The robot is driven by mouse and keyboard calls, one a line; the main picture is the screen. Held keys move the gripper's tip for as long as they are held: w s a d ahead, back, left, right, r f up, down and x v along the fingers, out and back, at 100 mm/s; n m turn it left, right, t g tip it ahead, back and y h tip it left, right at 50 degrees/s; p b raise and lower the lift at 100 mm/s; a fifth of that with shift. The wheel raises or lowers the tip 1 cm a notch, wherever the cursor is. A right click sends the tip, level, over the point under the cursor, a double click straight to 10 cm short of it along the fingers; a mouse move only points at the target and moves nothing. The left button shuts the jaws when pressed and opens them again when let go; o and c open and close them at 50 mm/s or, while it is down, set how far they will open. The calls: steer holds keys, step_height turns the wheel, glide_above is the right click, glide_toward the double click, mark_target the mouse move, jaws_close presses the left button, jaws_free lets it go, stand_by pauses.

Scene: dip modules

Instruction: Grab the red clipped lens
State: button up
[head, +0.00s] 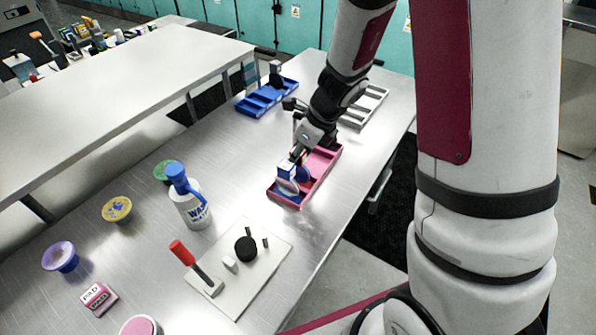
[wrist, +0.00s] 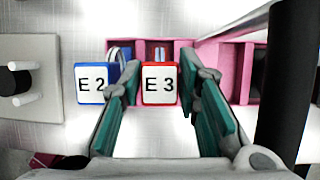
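The red clipped lens (wrist: 160,83), a red-edged block with a white face marked "E 3", stands at the near side of the pink tray (wrist: 245,87) in the wrist view. My gripper (wrist: 161,68) is open, with one finger on each side of it and small gaps visible. A blue block marked "E 2" (wrist: 92,84) stands just left of the left finger. In the head view, my gripper (head: 300,154) is at the pink tray (head: 322,182), beside the blue block (head: 286,171).
A blue tray (head: 262,101) and a grey tray (head: 377,97) lie farther back. A white board (head: 262,281) with a red-handled piece (head: 182,253) lies in front. A blue-capped bottle (head: 190,203) and several bowls stand to the left. Bare table lies between bottle and trays.

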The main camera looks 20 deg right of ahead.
steer(key=shift+c, duration=0.6)
jaws_close()
steer(key=shift+r, duration=0.15)
